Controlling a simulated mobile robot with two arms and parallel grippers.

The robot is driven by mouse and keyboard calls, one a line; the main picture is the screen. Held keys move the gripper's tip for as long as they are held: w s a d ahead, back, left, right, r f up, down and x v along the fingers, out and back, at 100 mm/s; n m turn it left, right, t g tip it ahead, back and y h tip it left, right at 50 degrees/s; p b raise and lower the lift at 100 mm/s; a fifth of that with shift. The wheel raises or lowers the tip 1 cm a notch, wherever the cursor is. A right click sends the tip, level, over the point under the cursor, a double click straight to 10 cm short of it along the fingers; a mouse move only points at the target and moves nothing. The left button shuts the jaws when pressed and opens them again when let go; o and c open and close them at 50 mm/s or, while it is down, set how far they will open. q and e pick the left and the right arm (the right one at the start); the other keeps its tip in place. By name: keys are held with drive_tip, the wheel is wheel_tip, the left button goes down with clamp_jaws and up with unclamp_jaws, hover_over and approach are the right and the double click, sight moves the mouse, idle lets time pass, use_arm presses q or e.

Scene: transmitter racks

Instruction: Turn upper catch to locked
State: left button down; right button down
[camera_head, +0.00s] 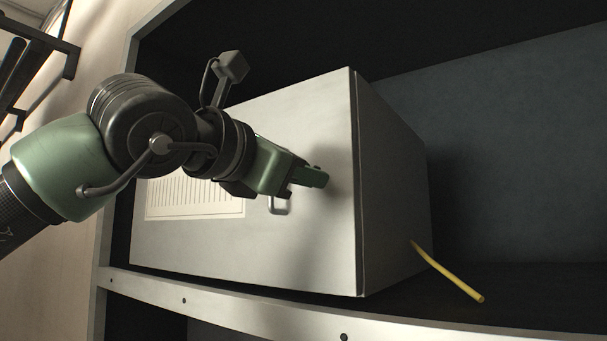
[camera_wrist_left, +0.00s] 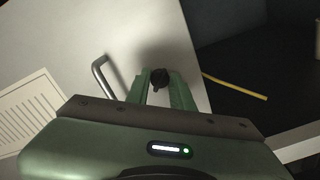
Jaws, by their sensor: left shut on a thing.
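The upper catch is a small black knob (camera_wrist_left: 158,78) on the face of a light grey cabinet (camera_head: 310,225). In the left wrist view it sits between the two green fingers of my left gripper (camera_wrist_left: 160,92), which is shut on it. In the head view my left gripper (camera_head: 312,177) reaches in from the left to the cabinet face, near its right edge, and its fingers hide the knob. No locked or unlocked mark can be read. My right gripper is in neither view.
A metal handle (camera_head: 279,206) stands out from the face just beside the gripper. A vented panel (camera_head: 193,200) lies to the left. A yellow rod (camera_head: 450,272) lies on the dark shelf right of the cabinet. The pale shelf edge (camera_head: 230,312) runs below.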

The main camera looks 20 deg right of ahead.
use_arm(q)
drive_tip(key=m+p, duration=0.1)
drive_tip(key=m, duration=0.7)
drive_tip(key=shift+m, duration=0.3)
idle(0.5)
drive_tip(key=c, duration=1.2)
unclamp_jaws()
drive_tip(key=shift+s, duration=0.1)
